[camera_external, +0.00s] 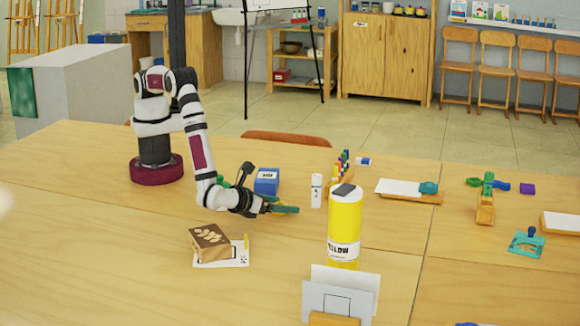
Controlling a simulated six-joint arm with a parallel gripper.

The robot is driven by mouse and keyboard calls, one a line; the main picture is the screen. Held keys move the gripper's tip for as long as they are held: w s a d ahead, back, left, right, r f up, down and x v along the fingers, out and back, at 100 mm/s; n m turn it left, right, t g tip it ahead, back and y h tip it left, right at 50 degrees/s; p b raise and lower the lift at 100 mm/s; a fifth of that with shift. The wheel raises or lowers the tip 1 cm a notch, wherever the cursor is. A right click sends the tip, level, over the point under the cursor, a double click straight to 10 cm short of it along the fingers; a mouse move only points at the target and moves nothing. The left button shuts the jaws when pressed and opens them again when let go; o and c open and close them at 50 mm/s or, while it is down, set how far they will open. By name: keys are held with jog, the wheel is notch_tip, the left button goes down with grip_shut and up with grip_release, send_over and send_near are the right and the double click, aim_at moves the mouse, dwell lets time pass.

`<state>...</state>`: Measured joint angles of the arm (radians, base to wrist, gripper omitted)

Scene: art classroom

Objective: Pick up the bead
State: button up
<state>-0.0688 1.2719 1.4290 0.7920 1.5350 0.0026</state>
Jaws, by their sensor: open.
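My gripper (274,207) is low over the table left of centre, pointing right, and open. A small green piece (287,210) shows at its tips; I cannot tell whether it is part of the fingers or a separate object. I cannot make out the bead with certainty.
A tall yellow bottle (344,227) and a white glue stick (317,190) stand right of my gripper. A blue box (266,182) is behind it, and a wooden stamp block (209,242) is in front left. White cards (340,297) stand near the front. The left table is clear.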

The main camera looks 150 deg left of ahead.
jog(key=c, duration=1.3)
jog(key=shift+r, duration=0.1)
